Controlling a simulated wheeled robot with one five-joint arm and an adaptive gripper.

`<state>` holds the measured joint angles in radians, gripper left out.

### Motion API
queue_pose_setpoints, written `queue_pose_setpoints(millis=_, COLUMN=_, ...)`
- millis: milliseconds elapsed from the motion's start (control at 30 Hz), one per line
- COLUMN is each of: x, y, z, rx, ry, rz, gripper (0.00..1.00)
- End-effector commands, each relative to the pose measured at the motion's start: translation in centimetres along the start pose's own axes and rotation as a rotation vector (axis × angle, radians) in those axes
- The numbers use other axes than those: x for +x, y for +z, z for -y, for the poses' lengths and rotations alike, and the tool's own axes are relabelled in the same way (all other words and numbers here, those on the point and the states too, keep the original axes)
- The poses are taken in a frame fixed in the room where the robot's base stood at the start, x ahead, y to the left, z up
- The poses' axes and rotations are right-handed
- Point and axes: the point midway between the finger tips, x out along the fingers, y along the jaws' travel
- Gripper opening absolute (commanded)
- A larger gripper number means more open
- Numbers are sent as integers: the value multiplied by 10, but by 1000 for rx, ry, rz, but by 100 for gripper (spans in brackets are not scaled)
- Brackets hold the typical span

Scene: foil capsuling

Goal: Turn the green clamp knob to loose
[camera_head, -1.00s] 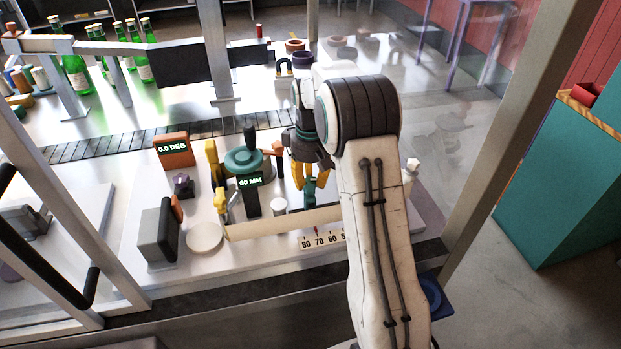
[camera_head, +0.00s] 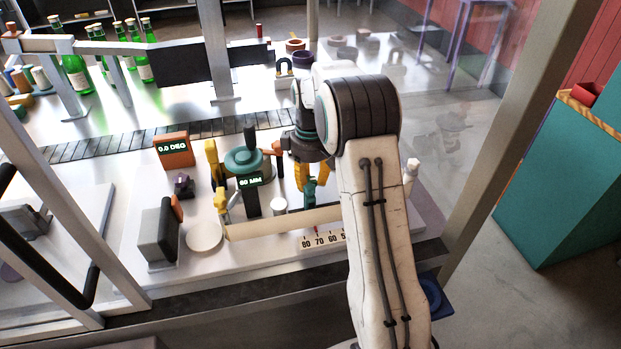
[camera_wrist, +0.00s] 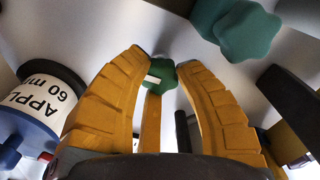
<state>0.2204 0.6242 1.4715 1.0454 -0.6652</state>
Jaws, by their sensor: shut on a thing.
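The green clamp knob (camera_wrist: 161,76), with a small white bar on it, sits between the fingertips of my gripper (camera_wrist: 161,62) in the wrist view. My yellow fingers are shut on it, one on each side. An orange-yellow stem or bar shows below the knob. In the head view my gripper (camera_head: 312,188) points down over the right part of the white station plate, with green of the knob (camera_head: 309,190) showing beside a finger. My arm hides part of the plate there.
A second, larger green lobed knob (camera_wrist: 246,31) is close by at the upper right of the wrist view. A labelled round part (camera_wrist: 32,105) stands left.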

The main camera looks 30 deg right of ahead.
Motion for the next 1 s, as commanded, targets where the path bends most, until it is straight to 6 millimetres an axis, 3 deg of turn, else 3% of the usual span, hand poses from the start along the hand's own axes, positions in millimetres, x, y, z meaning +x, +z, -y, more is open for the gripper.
queue_pose_setpoints(millis=33, x=2, y=0, z=1, rx=-2, ry=-3, rz=3, gripper=0)
queue_pose_setpoints(millis=67, x=2, y=0, z=1, rx=-2, ry=-3, rz=3, gripper=33)
queue_pose_setpoints(millis=200, x=1, y=0, z=1, rx=-1, ry=-2, rz=2, gripper=44)
queue_pose_setpoints(millis=567, x=-6, y=-1, z=0, rx=1, ry=1, rz=-1, gripper=44)
queue_pose_setpoints(millis=1000, x=-76, y=-1, z=0, rx=0, ry=1, rz=-2, gripper=44)
